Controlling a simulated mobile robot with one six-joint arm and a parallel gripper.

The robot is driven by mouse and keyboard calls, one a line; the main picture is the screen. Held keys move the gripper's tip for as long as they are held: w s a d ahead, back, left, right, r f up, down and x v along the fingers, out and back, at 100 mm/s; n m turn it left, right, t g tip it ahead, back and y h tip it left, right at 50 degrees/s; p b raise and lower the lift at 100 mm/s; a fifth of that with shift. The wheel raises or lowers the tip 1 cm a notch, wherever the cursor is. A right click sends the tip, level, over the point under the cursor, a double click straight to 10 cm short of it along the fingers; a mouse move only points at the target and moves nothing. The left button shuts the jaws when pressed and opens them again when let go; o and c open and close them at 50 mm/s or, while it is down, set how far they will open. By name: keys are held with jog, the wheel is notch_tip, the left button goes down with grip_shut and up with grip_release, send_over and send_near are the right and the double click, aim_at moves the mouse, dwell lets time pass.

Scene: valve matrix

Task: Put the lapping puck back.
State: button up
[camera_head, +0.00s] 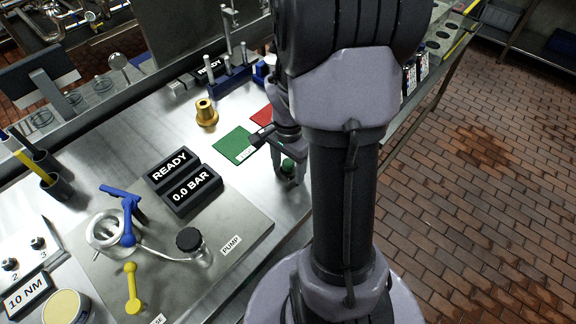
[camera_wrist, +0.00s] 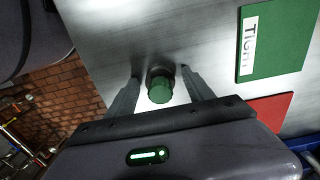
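A small round piece with a green knob (camera_wrist: 160,90) and a dark base stands on the bare steel bench top; it may be the lapping puck, but no label shows on it. My gripper (camera_wrist: 160,74) is open around it, one finger on each side, with a gap visible at both sides. In the head view my gripper (camera_head: 289,181) is low over the bench near its front edge, and the green knob (camera_head: 288,165) shows between the fingers.
A green mat (camera_head: 234,146), labelled "Tight" in the wrist view, and a red mat (camera_head: 262,116) lie beside my gripper. A brass fitting (camera_head: 206,112) stands behind. The pump plate (camera_head: 215,245) with its valve handles and displays lies to the left.

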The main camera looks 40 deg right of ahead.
aim_at(288, 162)
notch_tip(288, 162, up, 12)
jog(key=r+p, duration=0.1)
jog(key=p, duration=0.4)
jog(key=w+a+r+n+t, duration=0.1)
jog(key=a+r+n+t, duration=0.15)
jog(key=a+r, duration=0.35)
jog(key=s+a+r+n+t+y+b, duration=0.1)
jog(key=s+a+n, duration=0.3)
jog(key=a, duration=0.5)
jog(key=s+a+r+n+t+y+b, duration=0.1)
jog(key=s+a+n, duration=0.3)
jog(key=a, duration=0.5)
jog(key=shift+r+n+t+b, duration=0.5)
jog(key=shift+n+t, duration=0.15)
jog(key=shift+n, duration=0.4)
